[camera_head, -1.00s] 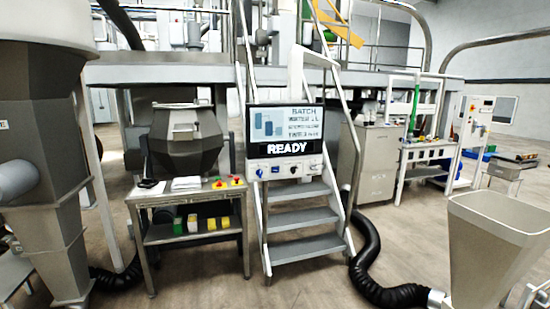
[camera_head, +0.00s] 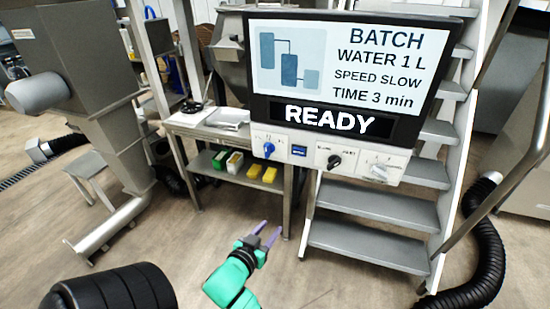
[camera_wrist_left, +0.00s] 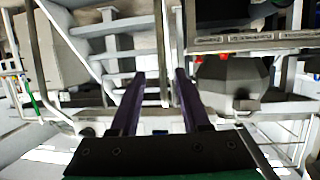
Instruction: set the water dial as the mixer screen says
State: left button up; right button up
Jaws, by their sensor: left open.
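The mixer screen (camera_head: 335,72) reads BATCH, WATER 1 L, SPEED SLOW, TIME 3 min, with READY below. Under it is a white control panel (camera_head: 310,153) with a blue dial (camera_head: 269,149) at the left, a black dial (camera_head: 334,161) in the middle and a pale dial (camera_head: 379,171) at the right. The small lettering around the dials is too fine to read, so I cannot tell which marks they point at. My left gripper (camera_head: 268,237) is open and empty, below and apart from the panel. Its two purple fingers show in the left wrist view (camera_wrist_left: 158,88). My right gripper is not in view.
A metal table (camera_head: 205,130) with a shelf of green, white and yellow boxes stands left of the panel. Grey steps (camera_head: 370,247) with rails rise at the right. A black hose (camera_head: 482,240) lies on the floor beside them. Open floor lies in front.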

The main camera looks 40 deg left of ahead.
pick_arm(q)
notch_tip(320, 180, up, 10)
jog(key=a+t+y, duration=0.2)
jog(key=a, duration=0.1)
jog(key=n+t, duration=0.1)
send_near(266, 148)
jog(key=shift+y, duration=0.3)
jog(key=b+x, duration=0.3)
jog(key=x, duration=0.5)
jog(key=shift+w+b, duration=0.3)
jog(key=shift+w, duration=0.15)
jog(key=shift+w+f, duration=0.1)
jog(key=shift+w, duration=0.2)
jog(key=shift+s, duration=0.1)
grip_shut()
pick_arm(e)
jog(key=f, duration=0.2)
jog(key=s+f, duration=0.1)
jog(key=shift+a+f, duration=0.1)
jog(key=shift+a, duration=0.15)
